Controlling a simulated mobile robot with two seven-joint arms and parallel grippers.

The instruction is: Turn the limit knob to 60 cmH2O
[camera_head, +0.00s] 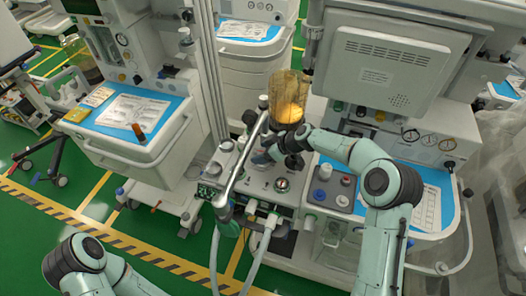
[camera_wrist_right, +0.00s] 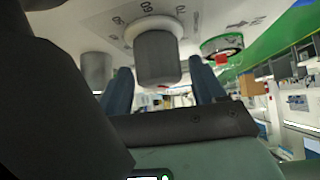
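In the right wrist view the grey limit knob (camera_wrist_right: 157,58) sits on a white panel with printed scale numbers around it, among them what looks like 60 and 70. My right gripper (camera_wrist_right: 163,82) is open, with one dark blue finger on each side of the knob and a visible gap to each. In the head view my right gripper (camera_head: 268,152) is at the valve block of the middle machine, and the knob is hard to make out there. The knob's pointer setting cannot be read. My left gripper is out of view; only my left arm shows.
A second grey knob (camera_wrist_right: 97,70) and a green-ringed port with a red centre (camera_wrist_right: 222,58) flank the knob. A silver tube (camera_head: 240,160) runs close to my right gripper. An amber canister (camera_head: 289,96) stands behind it. Pale hoses (camera_head: 262,245) hang below the block.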

